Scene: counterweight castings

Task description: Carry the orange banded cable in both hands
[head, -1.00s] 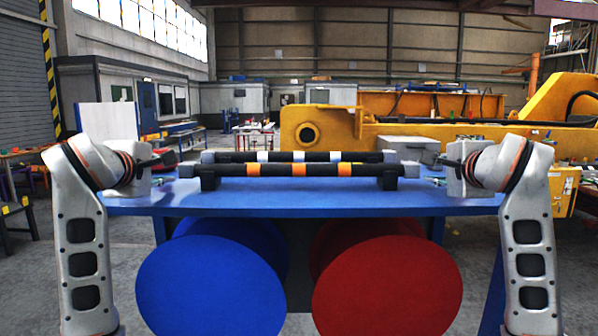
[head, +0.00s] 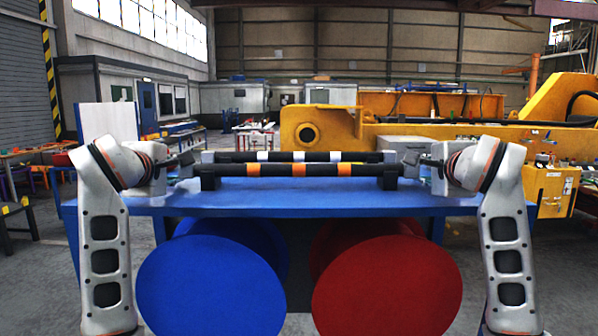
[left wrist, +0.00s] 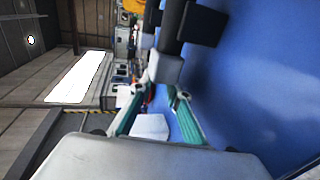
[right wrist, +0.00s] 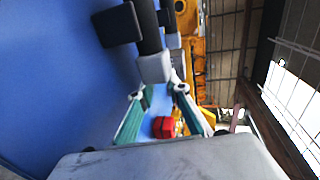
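The orange banded cable (head: 270,170) is a straight black bar with orange and white bands and grey end caps, lying across two black supports on the blue table. My left gripper (head: 187,159) is at its left end. In the left wrist view the teal fingers (left wrist: 160,93) are apart, with the grey end cap (left wrist: 165,69) just beyond their tips. My right gripper (head: 411,157) is at the right end. In the right wrist view its fingers (right wrist: 156,90) are also apart, with the other grey cap (right wrist: 155,67) just beyond their tips. Neither gripper holds anything.
A similar black bar with white and blue bands (head: 284,156) lies close behind. The blue table (head: 300,198) is clear in front. A blue drum (head: 210,290) and a red drum (head: 388,290) are below its front edge. Yellow machinery (head: 440,135) stands behind.

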